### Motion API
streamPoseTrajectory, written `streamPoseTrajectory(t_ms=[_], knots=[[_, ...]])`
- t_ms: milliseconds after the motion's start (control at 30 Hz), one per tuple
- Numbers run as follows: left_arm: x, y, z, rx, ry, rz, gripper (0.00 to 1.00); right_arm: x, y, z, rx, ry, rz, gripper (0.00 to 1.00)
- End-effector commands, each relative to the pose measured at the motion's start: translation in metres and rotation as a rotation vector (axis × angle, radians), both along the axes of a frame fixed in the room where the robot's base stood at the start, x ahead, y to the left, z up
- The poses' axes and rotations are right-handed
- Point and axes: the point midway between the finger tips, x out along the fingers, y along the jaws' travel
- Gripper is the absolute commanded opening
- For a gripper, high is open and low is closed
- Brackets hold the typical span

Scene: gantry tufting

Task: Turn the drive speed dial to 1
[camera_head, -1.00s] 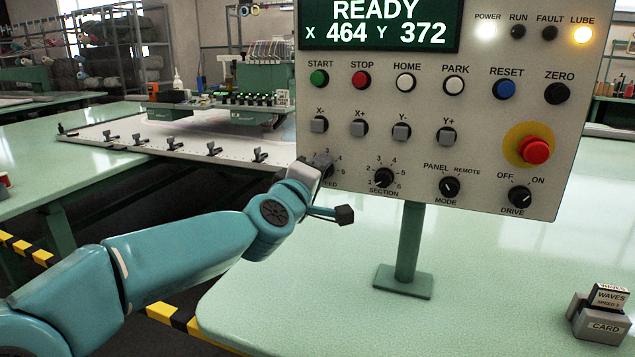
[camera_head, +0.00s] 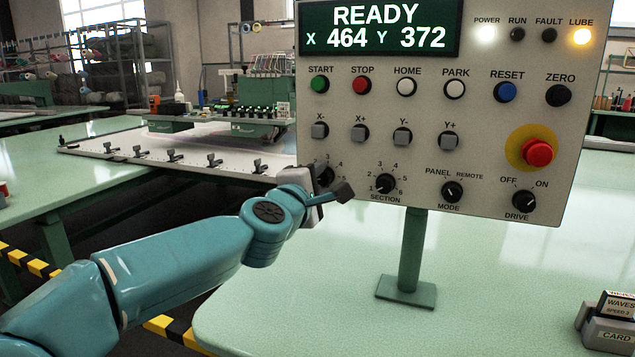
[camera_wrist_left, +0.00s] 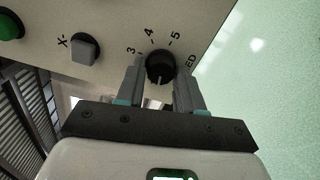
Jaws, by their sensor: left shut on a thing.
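The drive speed dial (camera_wrist_left: 160,64) is a black round knob at the lower left of the white control panel (camera_head: 440,110). In the left wrist view it sits between the two grey fingers, with the numbers 3, 4 and 5 above it and a pale mark on its lower side. The 1 and 2 of its scale are hidden there, and I cannot read its setting surely. My left gripper (camera_head: 322,178) is shut on the dial; in the head view it covers most of the knob and its label. My right gripper is not in view.
The section dial (camera_head: 385,184) is close to the right of my left gripper, and the X- button (camera_head: 319,131) is just above. The mode dial (camera_head: 452,191), drive switch (camera_head: 523,201) and red stop button (camera_head: 538,153) are farther right. A card holder (camera_head: 606,330) stands on the green table.

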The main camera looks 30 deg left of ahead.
Motion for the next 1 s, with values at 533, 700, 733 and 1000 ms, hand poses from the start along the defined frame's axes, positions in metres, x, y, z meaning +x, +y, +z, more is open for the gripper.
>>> streamPoseTrajectory(t_ms=[533,700,733,1000], knots=[[0.0,0.0,0.002,-0.002,-0.004,0.001,0.61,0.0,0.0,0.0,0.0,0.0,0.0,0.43],[-0.001,0.0,0.001,-0.001,-0.002,0.0,0.61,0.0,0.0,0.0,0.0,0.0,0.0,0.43],[-0.002,0.0,0.001,-0.001,-0.003,0.001,0.61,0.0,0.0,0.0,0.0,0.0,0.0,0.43],[-0.048,-0.011,0.004,-0.002,-0.006,0.0,0.61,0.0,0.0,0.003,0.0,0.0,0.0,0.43]])
